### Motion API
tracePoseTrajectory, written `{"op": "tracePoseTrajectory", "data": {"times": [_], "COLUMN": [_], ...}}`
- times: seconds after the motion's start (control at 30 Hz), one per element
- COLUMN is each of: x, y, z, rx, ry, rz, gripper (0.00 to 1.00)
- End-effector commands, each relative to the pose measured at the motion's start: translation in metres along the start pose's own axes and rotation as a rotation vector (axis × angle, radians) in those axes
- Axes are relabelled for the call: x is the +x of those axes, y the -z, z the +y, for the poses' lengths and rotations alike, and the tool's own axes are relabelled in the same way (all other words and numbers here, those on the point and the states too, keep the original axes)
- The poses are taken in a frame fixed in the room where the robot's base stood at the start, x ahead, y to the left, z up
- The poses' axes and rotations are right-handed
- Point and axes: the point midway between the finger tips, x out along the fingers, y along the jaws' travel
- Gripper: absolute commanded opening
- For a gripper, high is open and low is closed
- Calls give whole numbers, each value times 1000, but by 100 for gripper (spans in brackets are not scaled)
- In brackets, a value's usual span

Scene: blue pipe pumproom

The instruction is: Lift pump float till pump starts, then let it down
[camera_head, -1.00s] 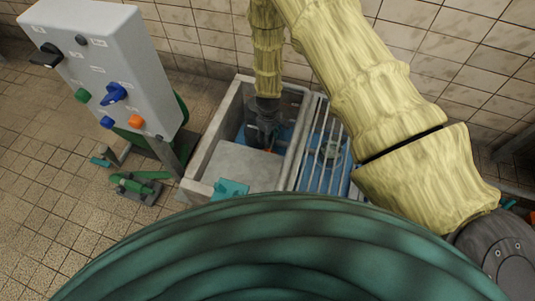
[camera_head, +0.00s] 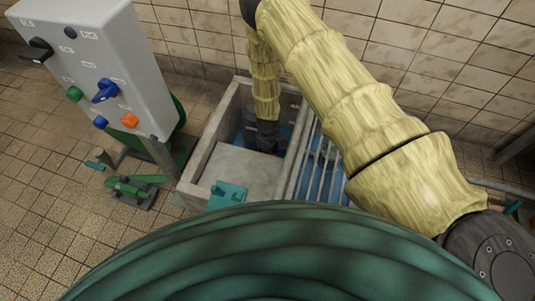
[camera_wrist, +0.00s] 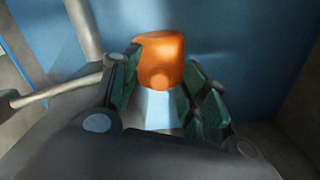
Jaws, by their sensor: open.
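The orange pump float (camera_wrist: 160,62) shows in the wrist view, just beyond and between the fingertips of my gripper (camera_wrist: 165,95). It has a rounded lower knob and stands against the blue inside of the pit. My gripper is open, with one dark green finger pad on each side of the float's lower part. I cannot tell whether either pad touches it. In the head view my gripper (camera_head: 268,138) reaches down into the concrete pit (camera_head: 212,148), and the float is hidden there.
A grey metal pipe (camera_wrist: 84,30) and a pale rod (camera_wrist: 55,90) are close left of my gripper. A grating (camera_head: 312,165) covers the pit's right part; a slab (camera_head: 238,172) covers its front. A grey control box (camera_head: 105,65) stands at left.

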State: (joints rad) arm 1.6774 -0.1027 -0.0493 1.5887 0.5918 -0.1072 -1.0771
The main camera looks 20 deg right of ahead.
Motion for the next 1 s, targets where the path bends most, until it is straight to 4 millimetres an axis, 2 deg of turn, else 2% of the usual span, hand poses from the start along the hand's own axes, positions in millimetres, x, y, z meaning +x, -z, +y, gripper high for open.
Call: {"op": "tracePoseTrajectory", "data": {"times": [0.33,0.6,1.0], "x": [3,3,-2], "y": [0,0,-6], "z": [0,0,6], "rx": [0,1,14], "ry": [0,0,18], "rz": [1,1,-6], "gripper": [45,0,0]}}
